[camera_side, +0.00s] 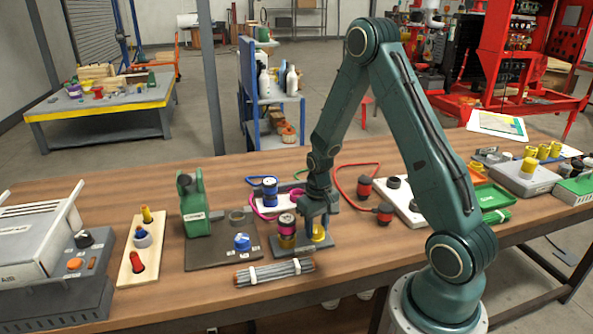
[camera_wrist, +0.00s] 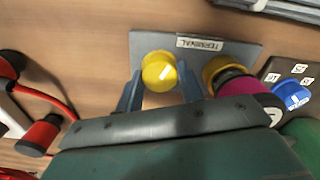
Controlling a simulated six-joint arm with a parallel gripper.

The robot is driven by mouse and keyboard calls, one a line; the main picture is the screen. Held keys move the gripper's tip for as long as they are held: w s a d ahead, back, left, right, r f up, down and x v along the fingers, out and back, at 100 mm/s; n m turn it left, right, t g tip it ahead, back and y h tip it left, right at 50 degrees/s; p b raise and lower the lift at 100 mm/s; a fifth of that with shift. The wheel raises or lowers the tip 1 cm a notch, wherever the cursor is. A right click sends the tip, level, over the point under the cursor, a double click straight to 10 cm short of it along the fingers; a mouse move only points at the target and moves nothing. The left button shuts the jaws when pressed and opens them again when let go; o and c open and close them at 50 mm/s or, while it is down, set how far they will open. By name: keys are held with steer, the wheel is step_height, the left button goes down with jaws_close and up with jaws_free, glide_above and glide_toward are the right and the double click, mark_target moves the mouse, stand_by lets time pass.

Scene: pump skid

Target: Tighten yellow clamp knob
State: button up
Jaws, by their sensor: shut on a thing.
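The yellow clamp knob (camera_wrist: 159,70) stands on a grey plate (camera_wrist: 146,43) labelled TERMINAL. A white line on its top slants up to the right in the wrist view. My gripper (camera_wrist: 158,82) has one finger on each side of the knob and is shut on it. In the side view the yellow knob (camera_side: 319,233) shows partly below my gripper (camera_side: 318,222), which points straight down. The fingers hide part of the knob there. The knob's threads are hidden.
A magenta and black cap on a yellow post (camera_wrist: 217,68) stands close beside the knob on the same plate. A blue knob (camera_side: 242,241) and a green unit (camera_side: 194,205) are to the left. A grey bundle (camera_side: 274,272) lies in front. Red cables (camera_side: 337,178) lie behind.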

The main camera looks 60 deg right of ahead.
mark_target(317, 228)
steer(key=m, duration=0.3)
steer(key=shift+m, duration=0.3)
stand_by(0.4)
steer(key=o, duration=1)
steer(key=shift+r, duration=0.15)
steer(key=shift+r, duration=6.8)
